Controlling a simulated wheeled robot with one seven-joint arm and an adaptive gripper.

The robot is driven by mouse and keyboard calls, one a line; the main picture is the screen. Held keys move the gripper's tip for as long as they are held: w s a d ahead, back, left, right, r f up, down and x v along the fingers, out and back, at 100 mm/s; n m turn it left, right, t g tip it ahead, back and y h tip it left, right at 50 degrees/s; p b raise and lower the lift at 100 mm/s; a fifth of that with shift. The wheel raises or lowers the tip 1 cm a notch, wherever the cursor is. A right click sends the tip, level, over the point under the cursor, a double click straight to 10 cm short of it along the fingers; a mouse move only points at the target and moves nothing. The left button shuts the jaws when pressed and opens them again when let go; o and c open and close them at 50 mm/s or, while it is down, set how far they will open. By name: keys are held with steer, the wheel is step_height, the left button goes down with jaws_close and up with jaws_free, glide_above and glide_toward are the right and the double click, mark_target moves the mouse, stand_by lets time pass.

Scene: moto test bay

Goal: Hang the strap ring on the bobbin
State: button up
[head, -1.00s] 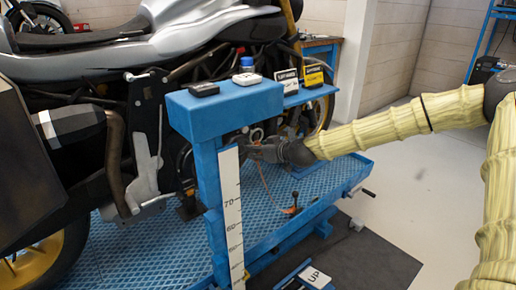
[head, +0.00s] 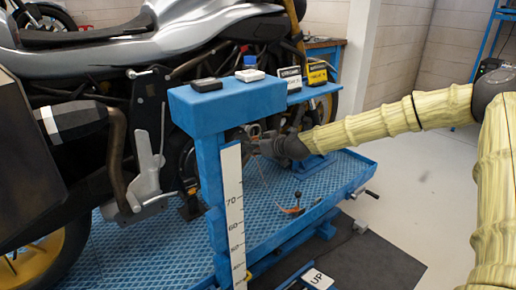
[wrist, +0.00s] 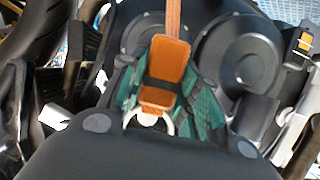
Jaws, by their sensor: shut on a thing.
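My gripper (head: 262,146) is beside the blue post, in front of the motorcycle's dark lower frame. In the wrist view its teal-padded fingers (wrist: 166,100) are shut on the orange strap end (wrist: 168,68), which has a dark band across it. The pale strap ring (wrist: 150,119) shows at the lower end of this piece, partly hidden. The thin strap runs down from the gripper towards the blue deck. I cannot make out the bobbin for certain in either view.
The blue post (head: 209,170) with a ruler (head: 232,205) stands just left of the gripper, with a blue shelf (head: 228,100) above. An orange lever piece with a dark knob (head: 297,203) is on the blue mesh deck (head: 265,225). The motorcycle (head: 130,50) fills the left.

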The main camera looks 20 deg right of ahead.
steer(key=shift+r+b+x, duration=0.25)
steer(key=shift+b+x, duration=0.25)
steer(key=shift+x, duration=0.85)
steer(key=shift+r+b+x, duration=0.25)
steer(key=shift+b+x, duration=0.2)
steer(key=shift+x, duration=0.9)
steer(key=shift+w+a, duration=0.1)
steer(key=shift+w, duration=0.1)
steer(key=shift+s+f, duration=0.1)
steer(key=shift+f, duration=0.25)
steer(key=o, duration=1.2)
steer(key=shift+f, duration=0.1)
